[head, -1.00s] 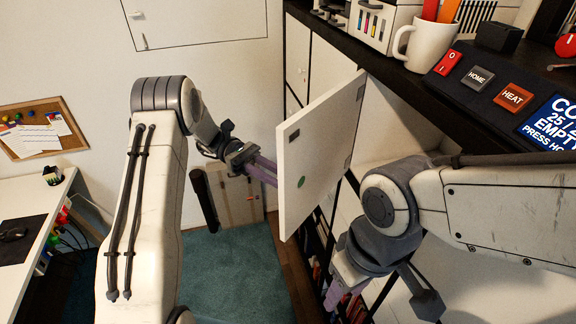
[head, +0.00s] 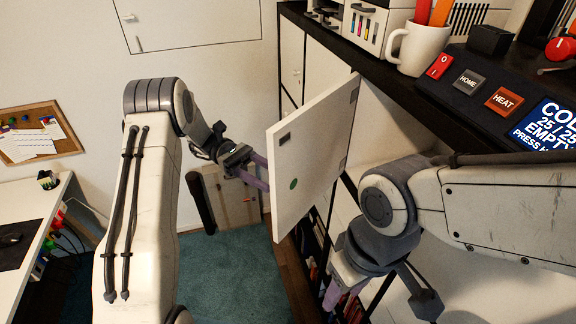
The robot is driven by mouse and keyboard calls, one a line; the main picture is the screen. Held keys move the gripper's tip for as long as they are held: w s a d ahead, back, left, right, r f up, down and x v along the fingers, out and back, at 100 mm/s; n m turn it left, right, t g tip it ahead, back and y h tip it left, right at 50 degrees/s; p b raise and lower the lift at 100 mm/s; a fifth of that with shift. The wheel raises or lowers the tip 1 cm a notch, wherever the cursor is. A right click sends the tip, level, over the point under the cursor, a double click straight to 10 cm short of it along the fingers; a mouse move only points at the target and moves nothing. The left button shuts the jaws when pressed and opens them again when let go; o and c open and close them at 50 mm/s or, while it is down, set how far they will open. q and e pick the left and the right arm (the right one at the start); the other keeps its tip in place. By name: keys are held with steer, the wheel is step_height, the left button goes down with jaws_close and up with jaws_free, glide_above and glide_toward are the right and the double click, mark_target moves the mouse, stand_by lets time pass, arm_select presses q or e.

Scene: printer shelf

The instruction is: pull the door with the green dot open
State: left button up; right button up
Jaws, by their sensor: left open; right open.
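The green dot (head: 293,184) shows low on that face. My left gripper (head: 262,176) is at the door's near left edge, its purple fingers pointing at the door; its far finger is partly hidden, and I cannot tell whether it touches. It is open. My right gripper (head: 342,290) hangs low in front of the shelf, below and right of the door, open and apart from it.
Another closed white door (head: 292,58) is further back on the shelf. The dark shelf top (head: 385,78) holds a white mug (head: 418,48) and a control panel (head: 490,90). A desk (head: 35,220) stands at the left. Teal carpet (head: 235,270) lies clear below.

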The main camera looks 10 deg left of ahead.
mark_target(273, 165)
step_height(273, 165, up, 4)
steer(key=r+p, duration=0.1)
steer(key=p, duration=0.3)
arm_select(q)
steer(key=r, duration=0.1)
steer(key=d+r+b, duration=0.1)
steer(key=r, duration=0.1)
steer(key=r+b, duration=0.1)
steer(key=shift+s+d+r, duration=0.15)
steer(key=shift+s+d, duration=0.05)
steer(key=shift+s, duration=0.1)
steer(key=s+d+r+b, duration=0.3)
steer(key=d+r, duration=0.3)
steer(key=d, duration=0.3)
steer(key=shift+s+d+r+b, duration=0.2)
steer(key=shift+s+d+b, duration=0.1)
steer(key=shift+b, duration=0.3)
arm_select(e)
step_height(273, 165, down, 7)
steer(key=shift+r, duration=0.15)
steer(key=shift+c, duration=0.3)
